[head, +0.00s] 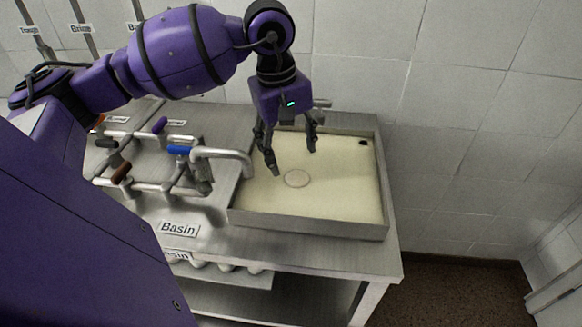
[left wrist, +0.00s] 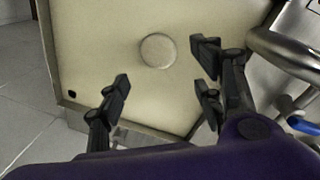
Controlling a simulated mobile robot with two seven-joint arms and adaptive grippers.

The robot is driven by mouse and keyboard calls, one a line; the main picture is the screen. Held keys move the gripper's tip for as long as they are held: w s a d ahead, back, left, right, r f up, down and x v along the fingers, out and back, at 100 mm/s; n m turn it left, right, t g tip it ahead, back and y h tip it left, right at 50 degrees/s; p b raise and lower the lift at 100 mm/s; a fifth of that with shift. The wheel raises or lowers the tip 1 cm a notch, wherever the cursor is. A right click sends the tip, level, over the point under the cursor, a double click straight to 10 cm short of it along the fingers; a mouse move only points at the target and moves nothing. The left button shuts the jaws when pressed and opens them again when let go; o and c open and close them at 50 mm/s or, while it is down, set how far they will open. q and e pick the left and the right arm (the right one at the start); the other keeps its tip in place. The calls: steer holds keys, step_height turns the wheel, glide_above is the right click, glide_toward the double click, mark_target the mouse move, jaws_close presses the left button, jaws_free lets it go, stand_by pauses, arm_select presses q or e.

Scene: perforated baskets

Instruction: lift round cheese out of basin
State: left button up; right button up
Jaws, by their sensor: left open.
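The round cheese (head: 297,179) is a pale disc that lies in the basin (head: 309,228), a shallow rectangular metal tray with a cream-coloured inside. It also shows in the left wrist view (left wrist: 157,50), near the top middle. My left gripper (head: 292,160) is open and empty above the basin, with its fingers pointing down. In the left wrist view the left gripper (left wrist: 162,72) has its fingers spread wide, and the cheese shows beyond and between the tips, apart from them. My right gripper is not in view.
A curved metal tap (head: 235,154) with a blue handle (head: 179,150) stands at the basin's left edge. Pipes with several coloured handles lie further left. A tiled wall (head: 455,110) stands behind. A dark hole (head: 363,142) is at the basin's back right corner.

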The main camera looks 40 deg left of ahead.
mark_target(298, 177)
arm_select(q)
steer(key=shift+w+d+f+p, duration=0.15)
steer(key=shift+d+f, duration=0.1)
steer(key=shift+f, duration=1)
steer(key=shift+w+d+f+p, duration=0.15)
steer(key=shift+d+f, duration=0.1)
steer(key=shift+f, duration=0.95)
steer(key=shift+w+d+f+p, duration=0.15)
steer(key=shift+d+f, duration=0.1)
steer(key=shift+f, duration=1)
steer(key=shift+s, duration=0.1)
steer(key=c, duration=1.4)
steer(key=shift+o, duration=0.2)
steer(key=shift+r, duration=0.15)
